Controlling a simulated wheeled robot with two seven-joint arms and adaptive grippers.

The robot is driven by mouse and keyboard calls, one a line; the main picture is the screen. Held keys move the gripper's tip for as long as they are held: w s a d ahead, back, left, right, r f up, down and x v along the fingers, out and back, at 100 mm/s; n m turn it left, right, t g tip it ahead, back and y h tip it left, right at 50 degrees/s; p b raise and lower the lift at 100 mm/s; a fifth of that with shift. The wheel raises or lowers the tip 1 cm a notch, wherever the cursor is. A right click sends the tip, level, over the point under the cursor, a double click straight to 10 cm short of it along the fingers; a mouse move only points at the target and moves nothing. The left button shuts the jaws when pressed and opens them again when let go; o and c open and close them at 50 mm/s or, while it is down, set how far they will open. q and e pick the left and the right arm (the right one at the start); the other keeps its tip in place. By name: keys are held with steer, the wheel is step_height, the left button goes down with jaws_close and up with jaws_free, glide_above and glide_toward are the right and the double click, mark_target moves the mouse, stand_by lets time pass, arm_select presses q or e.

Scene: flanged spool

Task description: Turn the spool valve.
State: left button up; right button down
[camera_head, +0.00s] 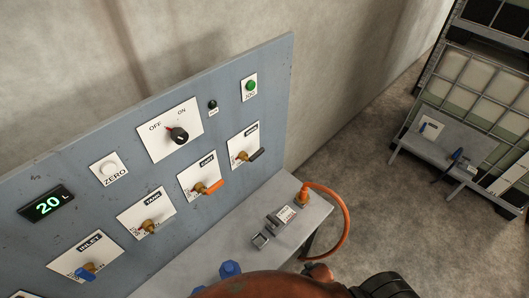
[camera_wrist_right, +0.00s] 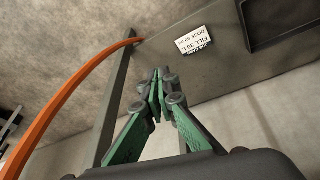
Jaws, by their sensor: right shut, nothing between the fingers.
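A grey-blue panel (camera_head: 75,165) carries several small valves. The INLET valve has a blue handle (camera_head: 87,271); to its right are valves with a yellow handle (camera_head: 149,227), an orange handle (camera_head: 211,187) and a black handle (camera_head: 256,155). I cannot tell which one is the spool valve. A rounded rust-red body (camera_head: 285,287) is cut off at the bottom edge, with blue parts (camera_head: 230,269) beside it; I cannot tell what it is. My right gripper (camera_wrist_right: 162,78) is shut and empty in the right wrist view, touching no valve visibly. My left gripper is not in view.
The panel also has a display reading 20 L (camera_head: 46,205), a ZERO button (camera_head: 109,169), an OFF/ON knob (camera_head: 178,135) and a green button (camera_head: 250,86). An orange hose (camera_head: 345,222) arcs off the grey bench (camera_head: 285,185). A white label (camera_wrist_right: 194,41) shows in the wrist view.

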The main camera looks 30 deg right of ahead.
steer(key=w+d+r+m+t+h+p, duration=0.15)
steer(key=w+r, duration=0.25)
steer(key=r, duration=1)
steer(key=w+d+r+t+y+p, duration=0.1)
steer(key=w+d+r+p, duration=0.15)
steer(key=r, duration=1.15)
steer(key=w+d+r+t+h, duration=0.2)
steer(key=w+r+t, duration=0.6)
steer(key=w+r, duration=0.55)
steer(key=w+a+r+n+t+y, duration=0.2)
steer(key=a+r+n+t+y, duration=0.15)
steer(key=r+y, duration=0.3)
steer(key=w+a+r+n+t+y, duration=0.2)
steer(key=a+r+n+t+y, duration=0.1)
steer(key=a+r+y, duration=0.3)
steer(key=w+a+r+h+p, duration=0.1)
steer(key=w+a+r+p, duration=0.3)
steer(key=w, duration=0.5)
steer(key=shift+d+f+b, duration=0.25)
steer(key=shift+f, duration=0.35)
steer(key=shift+d+f+b, duration=0.2)
steer(key=shift+d+f, duration=0.1)
steer(key=shift+f, duration=0.35)
steer(key=shift+d+f+b, duration=0.25)
steer(key=shift+f, duration=0.35)
